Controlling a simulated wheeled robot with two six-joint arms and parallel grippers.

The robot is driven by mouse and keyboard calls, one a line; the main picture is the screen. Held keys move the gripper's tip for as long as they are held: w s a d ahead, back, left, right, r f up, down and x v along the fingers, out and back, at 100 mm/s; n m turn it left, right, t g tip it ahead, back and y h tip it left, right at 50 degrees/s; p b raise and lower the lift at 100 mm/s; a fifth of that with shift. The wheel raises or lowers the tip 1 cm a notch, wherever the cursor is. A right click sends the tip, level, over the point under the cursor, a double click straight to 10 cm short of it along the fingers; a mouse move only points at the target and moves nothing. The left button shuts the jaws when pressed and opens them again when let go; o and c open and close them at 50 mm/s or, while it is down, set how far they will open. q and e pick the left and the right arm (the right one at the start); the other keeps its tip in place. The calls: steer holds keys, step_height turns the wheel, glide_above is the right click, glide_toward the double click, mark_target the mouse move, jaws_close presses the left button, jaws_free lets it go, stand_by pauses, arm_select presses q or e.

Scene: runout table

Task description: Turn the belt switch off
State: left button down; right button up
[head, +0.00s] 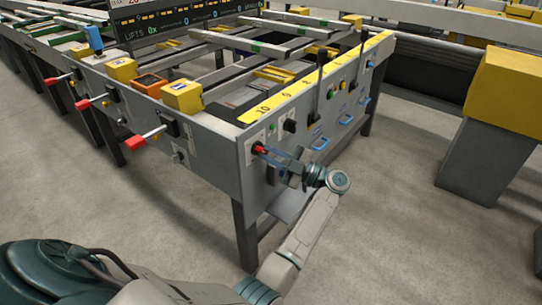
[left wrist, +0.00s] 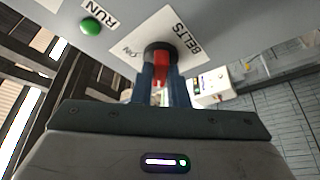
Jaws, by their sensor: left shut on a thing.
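The belt switch is a red handle on a round black base (left wrist: 160,52), on a white plate marked BELTS and ON. In the head view its red handle (head: 258,149) is at the near corner of the table's grey side panel. My left gripper (head: 268,154) reaches it from the right, its blue fingers pointing at the panel. In the left wrist view the fingers (left wrist: 159,80) are shut on the red handle, one on each side. They hide part of the handle, and I cannot tell which setting it points to. My right gripper is not in view.
A green RUN button (left wrist: 91,26) is close beside the switch plate. A black knob (head: 290,126) and blue handles (head: 320,144) are further along the panel. Levers with red grips (head: 134,141) stick out on the left side. The floor in front is clear.

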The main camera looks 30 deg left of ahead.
arm_select(q)
steer(key=c, duration=1.4)
jaws_free()
steer(key=shift+c, duration=0.2)
